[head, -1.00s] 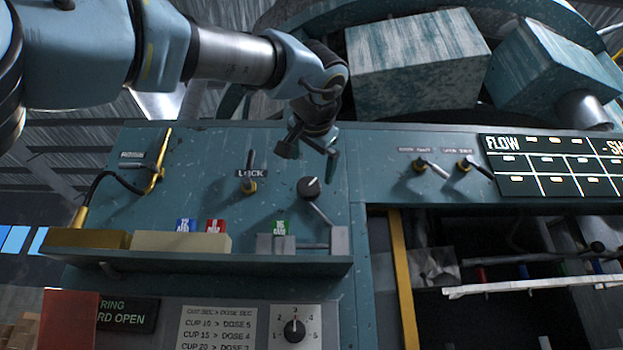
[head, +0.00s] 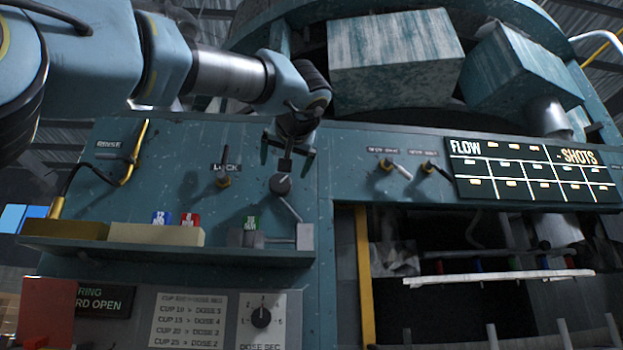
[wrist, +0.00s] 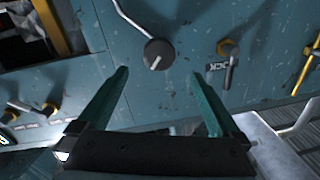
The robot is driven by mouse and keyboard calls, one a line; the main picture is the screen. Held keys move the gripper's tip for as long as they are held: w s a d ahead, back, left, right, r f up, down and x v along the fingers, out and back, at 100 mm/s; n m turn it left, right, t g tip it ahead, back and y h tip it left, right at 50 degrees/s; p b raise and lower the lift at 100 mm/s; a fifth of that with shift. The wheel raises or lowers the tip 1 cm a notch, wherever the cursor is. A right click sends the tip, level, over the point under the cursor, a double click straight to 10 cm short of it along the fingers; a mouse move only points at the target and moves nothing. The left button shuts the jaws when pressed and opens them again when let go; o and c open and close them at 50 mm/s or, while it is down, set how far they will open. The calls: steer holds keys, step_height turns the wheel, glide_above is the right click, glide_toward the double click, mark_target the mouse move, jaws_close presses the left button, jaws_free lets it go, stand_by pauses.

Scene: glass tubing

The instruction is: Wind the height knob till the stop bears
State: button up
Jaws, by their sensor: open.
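A round dark knob with a pale pointer line (head: 281,184) sits on the blue panel, and I take it for the height knob. It also shows in the wrist view (wrist: 158,54). A thin bent rod runs from it down to a grey block (head: 304,236) at the shelf's right end, perhaps the stop. A green-labelled block (head: 250,222) stands left of that, with a small gap between. My gripper (head: 287,161) is open and empty just above the knob. In the wrist view its fingers (wrist: 160,74) point toward the panel either side of the knob, not touching it.
A LOCK lever (head: 224,180) is left of the knob. The shelf (head: 180,255) carries blue- and red-labelled blocks (head: 175,219). A dose dial (head: 261,317) is below. Two small levers (head: 390,166) and the FLOW display (head: 530,170) are to the right.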

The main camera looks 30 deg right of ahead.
mark_target(282, 181)
steer(key=p+x, duration=0.6)
steer(key=x, duration=0.3)
steer(key=shift+w+d+r, duration=0.1)
steer(key=shift+d, duration=0.1)
steer(key=shift+w+d, duration=0.2)
steer(key=shift+w, duration=0.45)
steer(key=shift+c, duration=0.2)
steer(key=c, duration=1.3)
steer(key=shift+f, duration=0.25)
